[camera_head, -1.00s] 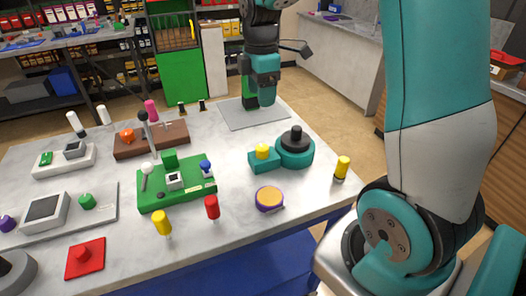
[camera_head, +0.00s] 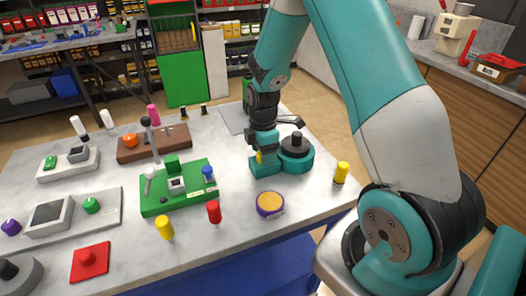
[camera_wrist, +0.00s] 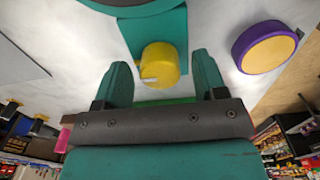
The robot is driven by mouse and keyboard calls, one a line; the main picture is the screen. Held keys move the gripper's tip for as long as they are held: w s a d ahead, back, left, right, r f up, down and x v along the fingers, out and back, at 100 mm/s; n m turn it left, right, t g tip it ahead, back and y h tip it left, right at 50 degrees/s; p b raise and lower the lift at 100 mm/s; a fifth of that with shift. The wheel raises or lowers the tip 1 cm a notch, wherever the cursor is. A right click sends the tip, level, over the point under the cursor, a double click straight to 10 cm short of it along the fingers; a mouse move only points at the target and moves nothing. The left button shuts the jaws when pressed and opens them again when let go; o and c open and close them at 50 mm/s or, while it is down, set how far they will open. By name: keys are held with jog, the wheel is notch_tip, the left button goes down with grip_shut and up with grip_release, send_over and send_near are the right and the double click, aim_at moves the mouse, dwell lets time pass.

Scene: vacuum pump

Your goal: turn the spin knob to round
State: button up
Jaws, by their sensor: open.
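A yellow knob (camera_wrist: 160,65) with a small white mark sits on a teal base (camera_wrist: 154,28); it is likely the spin knob, but I read no label. In the head view, the teal base (camera_head: 262,170) joins a round teal body with a black top (camera_head: 297,143). My gripper (camera_wrist: 162,66) is open, with one finger on each side of the yellow knob in the wrist view. I cannot tell whether the fingers touch it. In the head view my gripper (camera_head: 265,150) is over the base and hides most of the knob.
A purple disc with an orange top (camera_head: 270,204) lies in front of the teal device. A yellow-topped peg (camera_head: 341,172) stands to its right. A green board (camera_head: 177,188) with small parts lies to the left. The table is clear between these.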

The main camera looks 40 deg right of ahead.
jog(key=shift+f, duration=0.25)
jog(key=c, duration=0.9)
